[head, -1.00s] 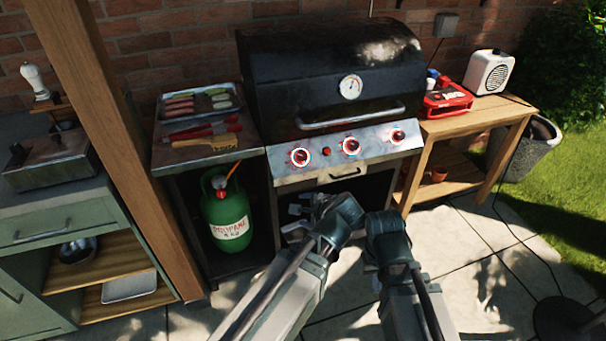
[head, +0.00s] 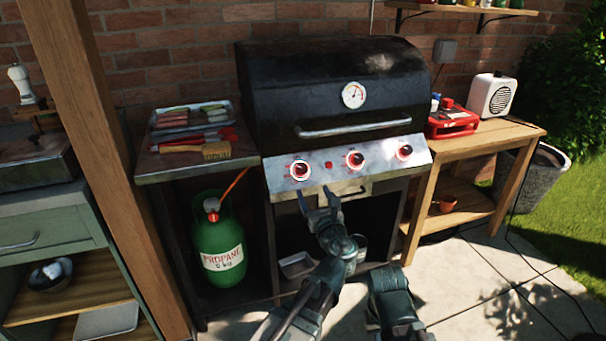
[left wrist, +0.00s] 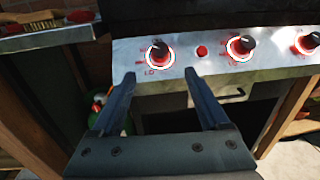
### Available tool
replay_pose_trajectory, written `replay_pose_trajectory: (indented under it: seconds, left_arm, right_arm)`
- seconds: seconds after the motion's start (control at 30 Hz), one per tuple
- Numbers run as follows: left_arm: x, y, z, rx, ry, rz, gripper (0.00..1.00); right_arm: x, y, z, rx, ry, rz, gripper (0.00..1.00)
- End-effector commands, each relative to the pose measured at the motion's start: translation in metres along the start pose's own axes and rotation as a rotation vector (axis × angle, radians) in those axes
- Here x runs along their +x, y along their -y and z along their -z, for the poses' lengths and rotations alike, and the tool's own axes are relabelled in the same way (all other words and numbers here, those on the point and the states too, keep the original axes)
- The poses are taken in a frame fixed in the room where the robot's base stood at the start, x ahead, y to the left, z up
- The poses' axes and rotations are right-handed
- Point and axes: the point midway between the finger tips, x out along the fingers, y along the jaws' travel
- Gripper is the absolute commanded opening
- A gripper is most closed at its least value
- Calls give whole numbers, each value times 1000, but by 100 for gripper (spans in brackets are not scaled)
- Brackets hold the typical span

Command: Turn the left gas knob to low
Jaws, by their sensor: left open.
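The left gas knob (head: 300,170) is a dark knob with a lit red ring on the left of the grill's steel front panel. It also shows in the left wrist view (left wrist: 158,50), with red lettering that includes "LO" under it. My left gripper (head: 319,191) is open and empty, below and slightly right of the knob, apart from it. In the left wrist view its two fingers (left wrist: 159,80) point up toward the panel, with the knob above and between them. My right arm shows at the bottom of the head view; its fingertips are not clear.
A red button (left wrist: 201,51) and a middle knob (head: 355,160) lie right of the left knob, then a right knob (head: 404,152). The grill lid (head: 330,90) is closed. A side shelf (head: 190,169) with a tray and tools stands left, above a green propane bottle (head: 219,240).

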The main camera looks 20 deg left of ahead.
Motion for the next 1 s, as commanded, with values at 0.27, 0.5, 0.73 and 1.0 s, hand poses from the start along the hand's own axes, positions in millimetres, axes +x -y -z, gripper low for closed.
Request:
replay_pose_trajectory:
  seconds: [0.27, 0.5, 0.73, 1.0]
  left_arm:
    - [59, 1, 0, -2, -1, -5, 78]
    - [101, 1, 0, -3, -1, -3, 78]
    - [122, 0, 1, -3, -2, -2, 78]
    - [126, -1, 1, -3, -2, -2, 78]
  right_arm:
    - [0, 0, 0, 0, 0, 0, 0]
    - [0, 0, 0, 0, 0, 0, 0]
    - [0, 0, 0, 0, 0, 0, 0]
    - [0, 0, 0, 0, 0, 0, 0]
